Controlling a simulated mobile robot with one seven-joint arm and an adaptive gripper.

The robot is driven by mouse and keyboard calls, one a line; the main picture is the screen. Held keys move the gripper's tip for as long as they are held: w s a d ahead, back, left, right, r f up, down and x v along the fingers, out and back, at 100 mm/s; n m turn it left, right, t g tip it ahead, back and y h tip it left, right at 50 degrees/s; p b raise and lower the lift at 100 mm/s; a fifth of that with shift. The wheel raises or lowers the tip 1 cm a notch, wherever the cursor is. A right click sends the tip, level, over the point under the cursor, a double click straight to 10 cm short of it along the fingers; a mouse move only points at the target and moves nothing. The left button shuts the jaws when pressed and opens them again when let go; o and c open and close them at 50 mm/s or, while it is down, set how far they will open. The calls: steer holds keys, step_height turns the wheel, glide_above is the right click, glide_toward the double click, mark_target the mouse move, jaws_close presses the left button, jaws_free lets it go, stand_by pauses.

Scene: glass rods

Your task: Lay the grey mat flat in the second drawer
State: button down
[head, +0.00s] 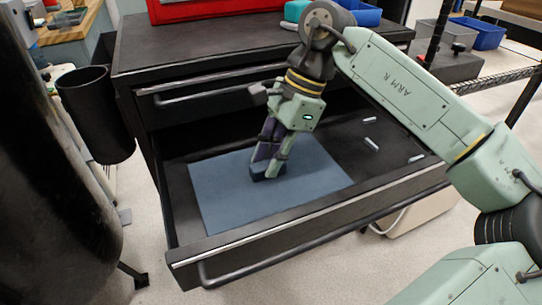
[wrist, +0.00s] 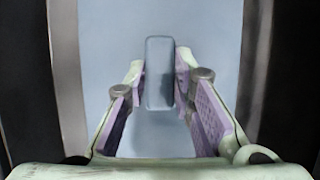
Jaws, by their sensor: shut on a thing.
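The grey mat (head: 225,200), blue-grey, is inside the open second drawer (head: 310,222), on its left and middle part. It looks flat and level; I cannot tell whether all of it touches the drawer floor. A small raised block (head: 259,173) of like colour stands on the mat. My gripper (head: 268,168) points down into the drawer and is shut on this block. In the wrist view the block (wrist: 160,75) is between the two purple-padded fingertips, with the mat (wrist: 205,50) beneath it.
Several small pale rods (head: 371,144) lie on the drawer floor right of the mat. The closed top drawer (head: 215,88) is above. A black bin (head: 97,115) hangs at the cabinet's left side. Blue and teal containers stand on the cabinet top.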

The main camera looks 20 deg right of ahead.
steer(key=shift+f, duration=0.1)
steer(key=shift+f, duration=0.15)
steer(key=c, duration=1.4)
jaws_free()
steer(key=shift+o, duration=0.2)
steer(key=shift+r, duration=0.35)
steer(key=p+v, duration=0.1)
steer(key=v, duration=1.1)
steer(key=shift+d+f, duration=0.1)
